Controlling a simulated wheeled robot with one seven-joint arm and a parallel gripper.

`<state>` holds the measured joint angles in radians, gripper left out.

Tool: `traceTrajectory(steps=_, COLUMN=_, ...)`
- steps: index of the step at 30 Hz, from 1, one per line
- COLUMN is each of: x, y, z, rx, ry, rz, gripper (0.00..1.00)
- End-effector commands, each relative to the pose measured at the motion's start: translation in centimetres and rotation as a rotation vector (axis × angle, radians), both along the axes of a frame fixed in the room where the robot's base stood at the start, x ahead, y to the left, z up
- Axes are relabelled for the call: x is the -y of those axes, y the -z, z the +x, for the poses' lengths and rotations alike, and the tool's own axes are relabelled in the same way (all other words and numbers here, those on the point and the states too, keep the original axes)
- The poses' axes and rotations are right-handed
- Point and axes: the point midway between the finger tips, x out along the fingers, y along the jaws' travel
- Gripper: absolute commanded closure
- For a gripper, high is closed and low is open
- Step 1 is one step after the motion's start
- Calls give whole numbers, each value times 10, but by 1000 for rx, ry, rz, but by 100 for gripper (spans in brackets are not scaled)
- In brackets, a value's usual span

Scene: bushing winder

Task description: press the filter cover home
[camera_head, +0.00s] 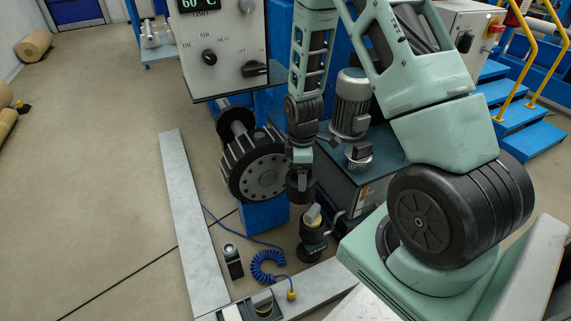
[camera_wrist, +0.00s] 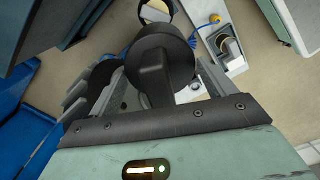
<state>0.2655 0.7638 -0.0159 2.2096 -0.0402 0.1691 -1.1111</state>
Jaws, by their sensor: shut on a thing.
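The filter cover is a black round cap with a raised grip bar (camera_wrist: 165,68). In the wrist view it sits between the two fingers of my gripper (camera_wrist: 162,88), which is shut on the grip bar. In the head view my gripper (camera_head: 302,157) points down, with the dark cover (camera_head: 300,187) below it. A black filter housing (camera_head: 313,240) with a pale slanted top stands below and slightly right of the cover, apart from it. What looks like the same pale top (camera_wrist: 156,11) shows beyond the cover in the wrist view, partly hidden by it.
A grey motor (camera_head: 351,103) and a pump-like part (camera_head: 358,154) sit on the dark tank right of my gripper. A ribbed black wheel (camera_head: 258,170) stands left. A blue coiled hose (camera_head: 268,264) and small stand (camera_head: 232,262) lie in front. Open floor extends left.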

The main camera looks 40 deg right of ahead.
Motion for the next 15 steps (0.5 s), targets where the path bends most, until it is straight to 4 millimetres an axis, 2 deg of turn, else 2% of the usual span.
traceTrajectory(steps=6, x=27, y=6, z=-21, rx=-4, ry=-270, rz=13, gripper=49)
traceTrajectory(steps=15, x=40, y=13, z=-31, rx=3, ry=-439, rz=18, gripper=49)
